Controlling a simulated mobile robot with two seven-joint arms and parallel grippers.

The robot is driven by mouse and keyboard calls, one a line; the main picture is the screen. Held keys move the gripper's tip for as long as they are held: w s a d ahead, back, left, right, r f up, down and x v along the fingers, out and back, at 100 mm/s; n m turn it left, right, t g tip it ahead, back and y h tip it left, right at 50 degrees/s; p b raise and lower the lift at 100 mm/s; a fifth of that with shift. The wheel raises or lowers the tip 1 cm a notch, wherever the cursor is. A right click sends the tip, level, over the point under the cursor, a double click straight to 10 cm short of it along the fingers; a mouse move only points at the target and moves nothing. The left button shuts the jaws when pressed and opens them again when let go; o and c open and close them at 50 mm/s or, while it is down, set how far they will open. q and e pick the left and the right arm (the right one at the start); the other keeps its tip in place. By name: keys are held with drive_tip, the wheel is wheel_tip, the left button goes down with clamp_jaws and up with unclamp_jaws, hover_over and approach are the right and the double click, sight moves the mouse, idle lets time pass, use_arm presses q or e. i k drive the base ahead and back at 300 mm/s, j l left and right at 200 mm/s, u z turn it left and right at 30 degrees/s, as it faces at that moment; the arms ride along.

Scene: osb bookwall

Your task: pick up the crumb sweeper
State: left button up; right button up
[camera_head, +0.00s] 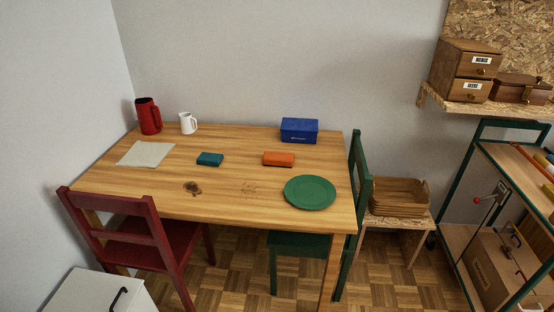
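A wooden table (225,205) holds two small box-like items. One is a teal block (210,159) left of the middle; the other is an orange block (278,159) right of the middle. Either could be the crumb sweeper; at this size I cannot tell which. Both lie flat, apart from each other, with bare wood around them. Neither of my grippers is in view.
A red jug (148,116), white pitcher (188,123), pale cloth (147,153), blue box (299,130) and green plate (310,192) stand on the table.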

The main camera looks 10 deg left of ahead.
sight(274, 158)
drive_tip(key=i+l, duration=0.15)
drive_tip(key=l, duration=0.25)
drive_tip(key=i+l+u, duration=0.15)
drive_tip(key=l, duration=0.2)
drive_tip(key=i+l, duration=0.15)
drive_tip(key=l, duration=0.25)
drive_tip(key=i+l+u, duration=0.15)
drive_tip(key=l, duration=0.3)
drive_tip(key=i+l, duration=0.1)
drive_tip(key=l, duration=0.3)
drive_tip(key=i+l+u, duration=0.15)
drive_tip(key=l, duration=0.25)
